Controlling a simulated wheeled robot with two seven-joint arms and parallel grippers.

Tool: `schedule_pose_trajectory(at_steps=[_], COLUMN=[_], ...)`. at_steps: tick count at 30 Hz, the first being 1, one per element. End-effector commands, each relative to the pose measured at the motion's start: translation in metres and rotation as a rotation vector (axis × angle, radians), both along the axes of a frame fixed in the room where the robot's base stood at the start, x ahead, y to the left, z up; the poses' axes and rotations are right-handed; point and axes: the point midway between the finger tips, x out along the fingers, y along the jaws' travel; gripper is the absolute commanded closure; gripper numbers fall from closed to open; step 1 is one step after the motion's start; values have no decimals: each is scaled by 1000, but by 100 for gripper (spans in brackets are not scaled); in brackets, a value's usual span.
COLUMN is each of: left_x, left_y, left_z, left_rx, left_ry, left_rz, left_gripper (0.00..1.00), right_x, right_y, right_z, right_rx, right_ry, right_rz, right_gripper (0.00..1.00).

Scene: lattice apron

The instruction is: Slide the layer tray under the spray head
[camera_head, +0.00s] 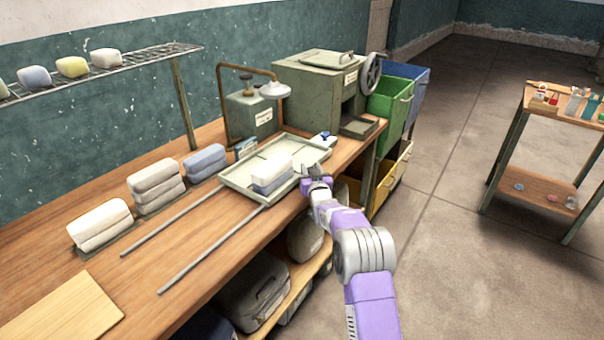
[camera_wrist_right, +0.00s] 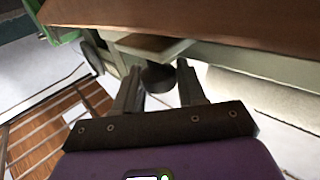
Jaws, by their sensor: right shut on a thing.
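The layer tray (camera_head: 236,181) is a shallow pale grey-green tray on the wooden bench, at the end of two rails. It carries a folded stack, white over blue-grey. The spray head (camera_head: 274,90) is a pale disc on a bent brown pipe, above the bench near the tray's back side. I cannot tell exactly how far the tray lies beneath it. My right gripper (camera_head: 316,172) is at the tray's front right corner, shut on its dark knob. The knob (camera_wrist_right: 158,76) shows between the fingers in the right wrist view. My left gripper is not in view.
Two thin rails (camera_head: 180,222) run left along the bench, with folded stacks (camera_head: 155,185) behind them. A green box press (camera_head: 318,85) with a handwheel stands right of the tank (camera_head: 248,112). Green and blue bins (camera_head: 392,105) stand beyond the bench end. A small blue-topped item (camera_head: 324,138) sits near the tray.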

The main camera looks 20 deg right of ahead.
Motion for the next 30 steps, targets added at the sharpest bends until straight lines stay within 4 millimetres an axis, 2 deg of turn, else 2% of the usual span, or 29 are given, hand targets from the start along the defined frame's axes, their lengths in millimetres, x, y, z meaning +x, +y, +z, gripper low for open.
schedule_pose_trajectory(at_steps=[1,11,12,15,25,30], left_x=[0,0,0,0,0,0], left_y=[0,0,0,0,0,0], left_z=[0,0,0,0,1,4], left_rx=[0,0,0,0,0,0], left_ry=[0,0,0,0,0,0], left_rz=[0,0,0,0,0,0], left_gripper=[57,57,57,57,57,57], right_x=[-1,-1,-1,-1,-2,-15], right_y=[-5,-7,-7,-6,-3,0], right_z=[-1,1,1,1,1,3], right_rx=[1,-1,-1,-2,-1,-1], right_ry=[3,-1,-1,-2,-2,-2], right_rz=[-7,-9,-10,-8,-5,-5], right_gripper=[100,100,54,42,42,42])
